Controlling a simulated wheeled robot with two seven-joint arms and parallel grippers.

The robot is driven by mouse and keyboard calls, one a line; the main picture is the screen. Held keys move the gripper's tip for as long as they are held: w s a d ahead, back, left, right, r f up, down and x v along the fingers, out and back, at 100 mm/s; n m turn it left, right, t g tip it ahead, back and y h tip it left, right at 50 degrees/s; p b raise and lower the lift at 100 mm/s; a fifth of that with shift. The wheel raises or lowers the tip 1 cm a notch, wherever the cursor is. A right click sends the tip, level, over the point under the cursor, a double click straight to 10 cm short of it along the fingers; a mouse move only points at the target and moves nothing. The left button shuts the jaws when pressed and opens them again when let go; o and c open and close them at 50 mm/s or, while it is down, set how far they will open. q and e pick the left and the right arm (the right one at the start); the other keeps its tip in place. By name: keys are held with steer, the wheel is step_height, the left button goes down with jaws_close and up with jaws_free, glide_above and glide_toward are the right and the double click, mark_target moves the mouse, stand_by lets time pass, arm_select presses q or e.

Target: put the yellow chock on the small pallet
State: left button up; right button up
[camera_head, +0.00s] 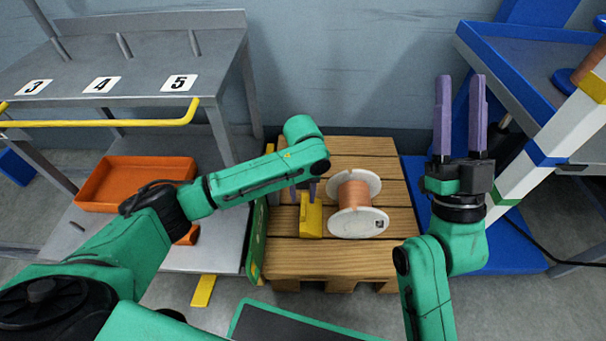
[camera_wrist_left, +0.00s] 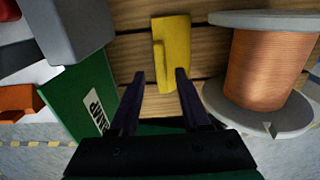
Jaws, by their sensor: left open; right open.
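The yellow chock (camera_head: 311,220) rests on the small wooden pallet (camera_head: 320,261), left of the spool. It also shows in the left wrist view (camera_wrist_left: 174,50). My left gripper (camera_head: 303,190) reaches down over the pallet at the chock's far end. In the left wrist view my left gripper (camera_wrist_left: 160,74) is open, with the chock's near end just ahead of and partly between its fingertips. I cannot tell whether they touch. My right gripper (camera_head: 461,82) is open and empty, pointing up at the right, away from the pallet.
A copper-wound spool (camera_head: 354,194) with white flanges stands on the pallet close to the chock. A green panel (camera_head: 257,238) is at the pallet's left edge. An orange tray (camera_head: 133,179) lies further left. A blue-rimmed table (camera_head: 537,70) is at the right.

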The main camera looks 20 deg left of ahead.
arm_select(q)
step_height(320, 180, up, 2)
steer(key=shift+r+p, duration=0.15)
steer(key=shift+p, duration=0.4)
steer(key=shift+r+p, duration=0.5)
steer(key=shift+r, duration=0.45)
arm_select(e)
step_height(320, 180, down, 20)
steer(key=w+a+m+g+h, duration=0.2)
steer(key=a+g+h, duration=0.1)
steer(key=g, duration=0.3)
arm_select(q)
step_height(320, 180, up, 3)
steer(key=shift+r+p, duration=0.15)
steer(key=shift+p, duration=0.6)
arm_select(e)
steer(key=s+f+g, duration=0.3)
steer(key=s+f, duration=0.1)
steer(key=f, duration=0.4)
steer(key=s+f+g+h, duration=0.1)
steer(key=s+f+g, duration=0.2)
steer(key=f, duration=0.6)
steer(key=shift+s+a+m, duration=0.4)
steer(key=shift+s+a, duration=0.05)
steer(key=shift+s, duration=0.75)
